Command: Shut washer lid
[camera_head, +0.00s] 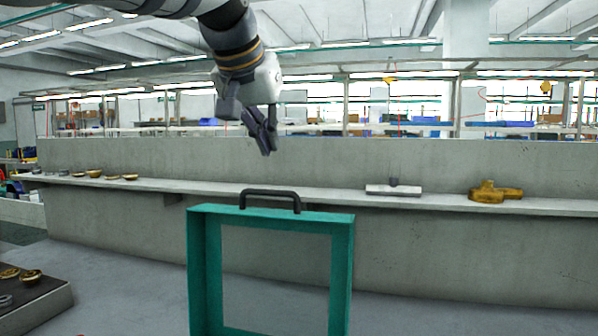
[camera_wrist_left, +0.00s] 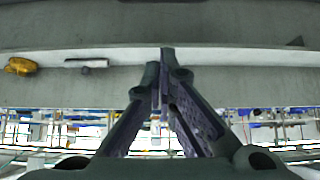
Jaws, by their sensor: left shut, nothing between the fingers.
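The washer lid is a teal frame (camera_head: 270,216) around a grey or see-through pane, standing upright at the bottom middle of the head view. A dark handle (camera_head: 270,194) is on its top edge. The lower part of the lid and the washer body are outside the picture. My left gripper (camera_head: 266,146) hangs from above, higher in the picture than the handle and apart from it. In the left wrist view its fingers (camera_wrist_left: 163,62) meet at the tips, shut and empty; the lid does not show there. My right gripper is not in view.
A long grey ledge (camera_head: 440,200) runs behind the lid. A dark bench (camera_head: 40,300) with brass parts stands at lower left. The air around the handle looks clear.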

